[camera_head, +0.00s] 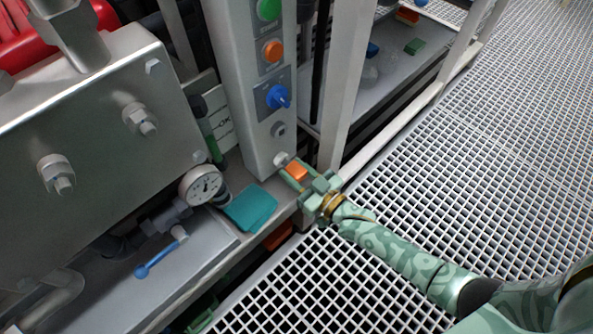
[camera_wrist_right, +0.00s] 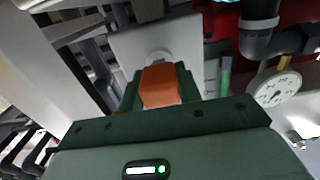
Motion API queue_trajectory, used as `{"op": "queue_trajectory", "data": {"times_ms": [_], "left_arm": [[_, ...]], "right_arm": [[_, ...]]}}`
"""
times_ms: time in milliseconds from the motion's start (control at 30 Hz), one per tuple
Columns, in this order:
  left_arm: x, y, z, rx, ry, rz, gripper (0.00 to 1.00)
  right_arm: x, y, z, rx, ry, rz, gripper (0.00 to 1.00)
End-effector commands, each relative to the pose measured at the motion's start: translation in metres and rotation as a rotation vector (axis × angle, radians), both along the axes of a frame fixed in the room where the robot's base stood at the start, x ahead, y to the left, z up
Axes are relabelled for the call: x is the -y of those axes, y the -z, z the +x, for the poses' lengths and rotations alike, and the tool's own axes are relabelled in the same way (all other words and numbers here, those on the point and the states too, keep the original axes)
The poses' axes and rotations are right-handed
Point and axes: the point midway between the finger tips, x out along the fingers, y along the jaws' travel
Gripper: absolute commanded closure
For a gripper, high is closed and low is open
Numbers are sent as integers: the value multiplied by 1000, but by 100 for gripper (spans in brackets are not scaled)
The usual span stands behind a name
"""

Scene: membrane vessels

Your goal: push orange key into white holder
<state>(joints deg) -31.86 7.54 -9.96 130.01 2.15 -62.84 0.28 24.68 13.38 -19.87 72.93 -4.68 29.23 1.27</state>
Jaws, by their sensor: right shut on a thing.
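The orange key (camera_head: 297,171) is between the fingers of my right gripper (camera_head: 292,177), low beside the grey control column. In the right wrist view, the orange key (camera_wrist_right: 160,86) fills the gap between the dark green fingers (camera_wrist_right: 160,88). The white holder (camera_head: 281,159) is a small round fitting low on the column. It also shows in the right wrist view (camera_wrist_right: 158,56), just beyond the far end of the key. The key's tip is hidden, so I cannot tell whether it is inside the holder. My left gripper is not in view.
Above the holder, the column carries a blue knob (camera_head: 277,97), an orange button (camera_head: 272,51) and a green button (camera_head: 268,9). A pressure gauge (camera_head: 201,185) and a teal object (camera_head: 251,207) are at the left. Open grating floor (camera_head: 480,150) lies at the right.

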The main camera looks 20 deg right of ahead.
Motion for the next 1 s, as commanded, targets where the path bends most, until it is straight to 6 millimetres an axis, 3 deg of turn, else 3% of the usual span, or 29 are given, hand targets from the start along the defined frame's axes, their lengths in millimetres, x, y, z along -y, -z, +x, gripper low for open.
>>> {"op": "queue_trajectory", "data": {"times_ms": [867, 900, 967, 1000], "left_arm": [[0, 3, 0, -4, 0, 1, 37], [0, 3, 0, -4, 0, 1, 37], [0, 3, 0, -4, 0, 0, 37], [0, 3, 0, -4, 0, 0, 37]], "right_arm": [[-4, 1, 11, -1, 0, 0, 100], [-4, 1, 11, -1, 0, 0, 60], [-4, 0, 11, -1, 0, 0, 44], [-4, 0, 11, -1, 0, 0, 41]]}}
